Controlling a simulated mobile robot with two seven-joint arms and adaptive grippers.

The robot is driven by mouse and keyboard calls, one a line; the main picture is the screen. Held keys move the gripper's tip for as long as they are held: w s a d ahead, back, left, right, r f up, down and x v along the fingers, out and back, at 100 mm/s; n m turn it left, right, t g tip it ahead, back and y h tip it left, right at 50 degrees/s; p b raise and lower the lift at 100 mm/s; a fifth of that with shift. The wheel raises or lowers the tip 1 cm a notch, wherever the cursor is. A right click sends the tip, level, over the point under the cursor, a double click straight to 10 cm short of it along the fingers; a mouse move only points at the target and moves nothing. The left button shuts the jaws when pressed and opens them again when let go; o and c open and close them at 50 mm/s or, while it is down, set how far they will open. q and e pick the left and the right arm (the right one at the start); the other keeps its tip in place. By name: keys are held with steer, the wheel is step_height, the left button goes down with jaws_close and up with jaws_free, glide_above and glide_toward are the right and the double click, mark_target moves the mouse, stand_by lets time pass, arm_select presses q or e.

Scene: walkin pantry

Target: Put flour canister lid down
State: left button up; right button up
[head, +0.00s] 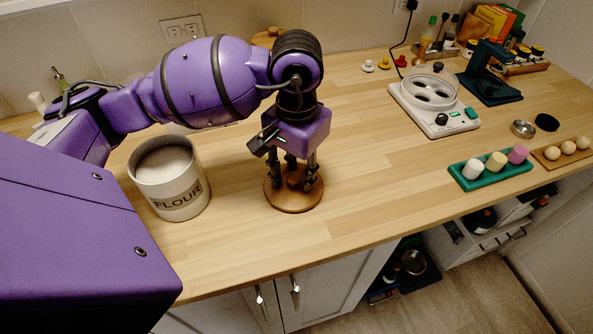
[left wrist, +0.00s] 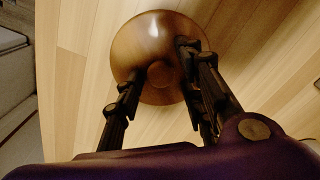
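The flour canister (head: 172,190) is a pale cylinder marked FLOUR, standing upright and without a lid on the left of the counter. A round wooden lid (head: 296,199) with a knob appears to lie flat on the counter to its right. My left gripper (head: 294,178) points down over the lid, its fingers spread on either side of the knob. In the left wrist view the lid (left wrist: 157,30) shows from above, and the fingers stand apart with the knob between them; gaps show beside it. My right gripper is not in view.
The wooden counter (head: 370,180) is clear right of the lid. Farther right are a white appliance (head: 435,100), a green tray (head: 490,170) with three coloured cylinders, and a small metal bowl (head: 523,129). The counter's front edge runs close in front of the lid.

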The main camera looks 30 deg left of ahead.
mark_target(297, 175)
arm_select(q)
step_height(297, 175, up, 12)
steer(key=shift+r, duration=0.2)
stand_by(0.4)
steer(key=shift+f, duration=0.1)
